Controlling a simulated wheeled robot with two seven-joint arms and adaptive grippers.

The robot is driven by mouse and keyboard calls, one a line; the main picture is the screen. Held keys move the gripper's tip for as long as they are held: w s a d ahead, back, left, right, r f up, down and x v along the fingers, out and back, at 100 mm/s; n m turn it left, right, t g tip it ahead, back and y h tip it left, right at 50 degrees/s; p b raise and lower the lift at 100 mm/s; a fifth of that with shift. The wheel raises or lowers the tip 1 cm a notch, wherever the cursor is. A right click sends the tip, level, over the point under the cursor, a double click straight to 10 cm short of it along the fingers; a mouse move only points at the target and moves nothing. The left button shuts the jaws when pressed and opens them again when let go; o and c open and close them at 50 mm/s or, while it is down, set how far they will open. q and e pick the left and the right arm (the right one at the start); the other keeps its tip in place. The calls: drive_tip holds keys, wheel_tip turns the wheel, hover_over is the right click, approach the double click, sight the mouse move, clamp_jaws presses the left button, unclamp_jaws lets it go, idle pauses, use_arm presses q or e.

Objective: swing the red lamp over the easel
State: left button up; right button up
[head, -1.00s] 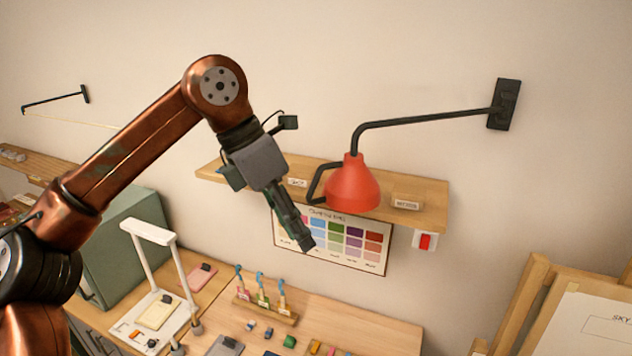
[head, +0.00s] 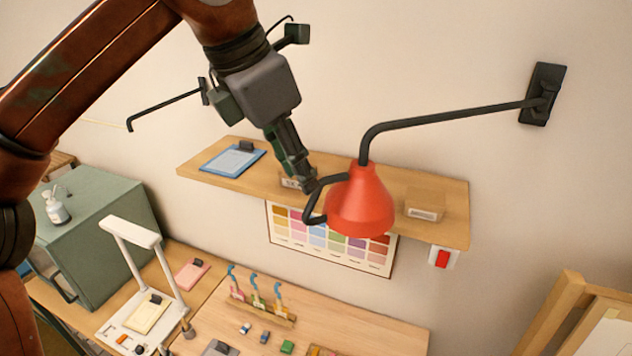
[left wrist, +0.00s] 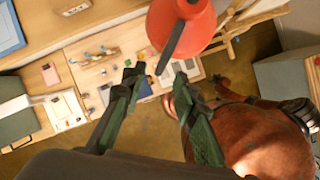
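The red lamp (head: 360,202) hangs from a black wall arm (head: 440,118) over the shelf's front. A black loop handle (head: 311,207) sticks out from the left of its shade. My left gripper (head: 306,184) is at the top of this handle. In the left wrist view, my left gripper (left wrist: 157,78) is open, and the handle (left wrist: 172,48) shows between its fingertips, beside the red shade (left wrist: 190,28). I cannot tell whether a finger touches it. The wooden easel (head: 546,312) stands at the lower right, partly cut off. My right gripper is out of view.
A wooden shelf (head: 442,226) behind the lamp holds a blue clipboard (head: 232,160) and a small box (head: 425,205). A red switch (head: 442,258) is below it. The table (head: 370,328) holds small items. The wall between lamp and easel is clear.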

sight(312, 195)
use_arm(q)
drive_tip(key=x, duration=0.2)
drive_tip(key=p+x, duration=0.1)
drive_tip(key=x, duration=0.1)
drive_tip(key=shift+s+d+f, duration=0.1)
drive_tip(key=shift+d+f, duration=0.1)
drive_tip(key=shift+f, duration=0.2)
drive_tip(key=shift+p+x, duration=0.35)
drive_tip(key=shift+x, duration=0.7)
drive_tip(key=shift+w+d+f, duration=0.1)
drive_tip(key=shift+w+f, duration=0.1)
drive_tip(key=shift+f, duration=0.05)
drive_tip(key=c, duration=0.7)
clamp_jaws()
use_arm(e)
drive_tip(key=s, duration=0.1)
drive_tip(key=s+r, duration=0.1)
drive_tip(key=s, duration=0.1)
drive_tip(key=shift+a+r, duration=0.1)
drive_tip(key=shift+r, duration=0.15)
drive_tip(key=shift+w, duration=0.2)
